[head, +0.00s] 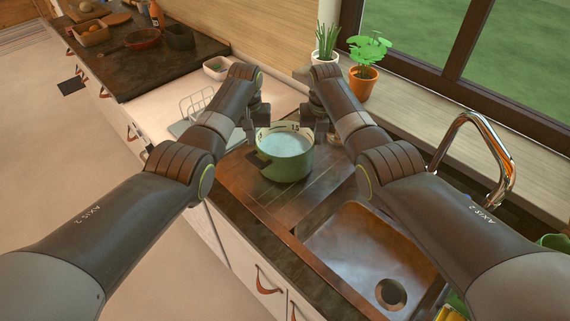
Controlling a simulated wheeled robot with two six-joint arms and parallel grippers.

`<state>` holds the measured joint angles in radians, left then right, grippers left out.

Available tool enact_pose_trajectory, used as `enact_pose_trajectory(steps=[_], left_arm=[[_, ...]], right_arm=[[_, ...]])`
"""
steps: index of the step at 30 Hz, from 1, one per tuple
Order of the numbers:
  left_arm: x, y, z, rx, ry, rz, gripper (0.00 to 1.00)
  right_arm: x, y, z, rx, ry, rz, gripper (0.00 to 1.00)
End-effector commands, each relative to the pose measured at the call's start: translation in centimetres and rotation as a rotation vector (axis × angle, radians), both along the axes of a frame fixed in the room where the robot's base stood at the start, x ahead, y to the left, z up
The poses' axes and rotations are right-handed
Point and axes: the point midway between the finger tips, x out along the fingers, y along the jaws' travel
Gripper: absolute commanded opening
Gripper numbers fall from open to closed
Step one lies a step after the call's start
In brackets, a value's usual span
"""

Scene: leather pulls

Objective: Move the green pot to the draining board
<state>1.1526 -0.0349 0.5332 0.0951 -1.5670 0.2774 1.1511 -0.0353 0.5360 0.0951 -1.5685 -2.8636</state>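The green pot (285,166), with a pale inside and a dark handle at its front left, is upright over the draining board (238,183), the ridged brown metal area left of the sink. It looks as if it rests there; its base hides any gap. My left gripper (257,124) is at the pot's back left, close to the rim. My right gripper (319,124) is at its back right, close to the rim. The fingers are small and dark, so I cannot tell whether they are open or touch the pot.
The sink basin (365,245) and metal tap (478,150) lie to the right. A wire rack (197,103) and a white dish (217,68) are on the pale counter behind left. Potted plants (363,80) stand by the window. The front of the draining board is clear.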

Motion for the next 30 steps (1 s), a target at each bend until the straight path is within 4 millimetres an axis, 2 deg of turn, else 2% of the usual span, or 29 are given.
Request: enact_pose_trajectory(steps=[1, 7, 12, 18, 19, 24, 30], left_arm=[[-0.1, -1.1, 0.4, -0.023, -0.005, -0.016, 0.00], [-0.1, 0.2, 0.4, -0.022, -0.005, -0.014, 0.00], [-0.3, 1.0, 0.2, -0.017, 0.000, -0.013, 0.20], [-0.3, 1.2, 0.1, -0.014, 0.002, -0.012, 0.21], [-0.3, 1.2, 0.1, -0.014, 0.003, -0.011, 0.21], [-0.3, 1.3, 0.0, -0.012, 0.003, -0.010, 0.21], [-0.3, 1.4, 0.0, -0.011, 0.004, -0.010, 0.21]], right_arm=[[0.0, 1.1, 0.5, 0.023, -0.008, 0.014, 0.00], [-0.1, -0.2, 0.4, 0.022, -0.007, 0.014, 0.00], [-0.2, -1.1, 0.3, 0.016, -0.002, 0.012, 0.00], [-0.3, -1.3, 0.1, 0.013, 0.001, 0.011, 0.00], [-0.3, -1.3, 0.1, 0.013, 0.002, 0.011, 0.01], [-0.3, -1.4, 0.1, 0.011, 0.003, 0.010, 0.21], [-0.3, -1.4, 0.0, 0.011, 0.003, 0.009, 0.21]])
